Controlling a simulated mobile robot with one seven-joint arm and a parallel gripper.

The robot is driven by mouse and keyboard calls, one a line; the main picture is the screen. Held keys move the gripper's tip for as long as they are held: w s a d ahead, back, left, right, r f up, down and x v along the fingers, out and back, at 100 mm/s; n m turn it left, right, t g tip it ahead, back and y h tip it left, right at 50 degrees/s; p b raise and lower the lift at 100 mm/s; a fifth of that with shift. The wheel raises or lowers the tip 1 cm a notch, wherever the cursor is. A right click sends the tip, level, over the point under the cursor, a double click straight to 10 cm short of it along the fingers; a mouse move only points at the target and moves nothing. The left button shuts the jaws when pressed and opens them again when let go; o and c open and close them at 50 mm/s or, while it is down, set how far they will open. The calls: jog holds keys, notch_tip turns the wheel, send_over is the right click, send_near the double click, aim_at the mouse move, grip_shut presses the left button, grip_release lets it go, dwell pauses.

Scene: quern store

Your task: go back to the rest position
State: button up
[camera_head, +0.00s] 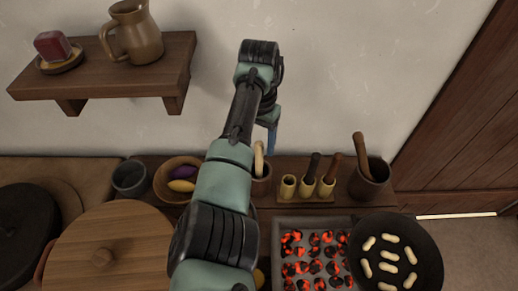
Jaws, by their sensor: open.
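My arm reaches up through the middle of the head view and bends down near the wall. My gripper (271,144) hangs at its end, pointing down, with one blue finger showing. It is open and I see nothing held in it. It is above the back counter, near a small brown cup (261,186) with a pale wooden handle (259,158) standing in it. My arm hides part of the counter and whatever is directly behind it.
A wall shelf (110,80) with a jug (136,35) is at upper left. Below are a wooden lid (140,245), a bowl (162,172) and a grey cup (130,178). A brazier of glowing coals (312,222), a pan (425,255) and a mortar (369,185) are at right.

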notch_tip(320, 180, up, 8)
jog(key=shift+r, duration=0.2)
jog(key=w+d+r+t+h+p, duration=0.1)
jog(key=w+d+r+t+p, duration=0.1)
jog(key=w+d+r+t, duration=0.3)
jog(key=w+d+r+t+h+p, duration=0.1)
jog(key=w+d+r+t+p, duration=0.1)
jog(key=r, duration=0.4)
notch_tip(320, 180, up, 16)
jog(key=d+t+h+p, duration=0.1)
jog(key=d+t+p, duration=0.15)
jog(key=t, duration=0.35)
jog(key=s+a+r+n+t+y+p, duration=0.1)
jog(key=s+a+r+t+p, duration=0.1)
jog(key=s+r, duration=0.6)
jog(key=s+a+r+n+t+y+p, duration=0.1)
jog(key=s+a+r+n+t, duration=0.1)
jog(key=s+a+r+t, duration=0.2)
jog(key=s+a+r+n+t+y+p, duration=0.1)
jog(key=s+a+r+n+t+p, duration=0.1)
jog(key=s+r+t, duration=0.6)
jog(key=s+a+r, duration=0.1)
jog(key=s+r, duration=0.4)
jog(key=r, duration=0.6)
jog(key=shift+a+p, duration=0.3)
jog(key=shift+r, duration=0.1)
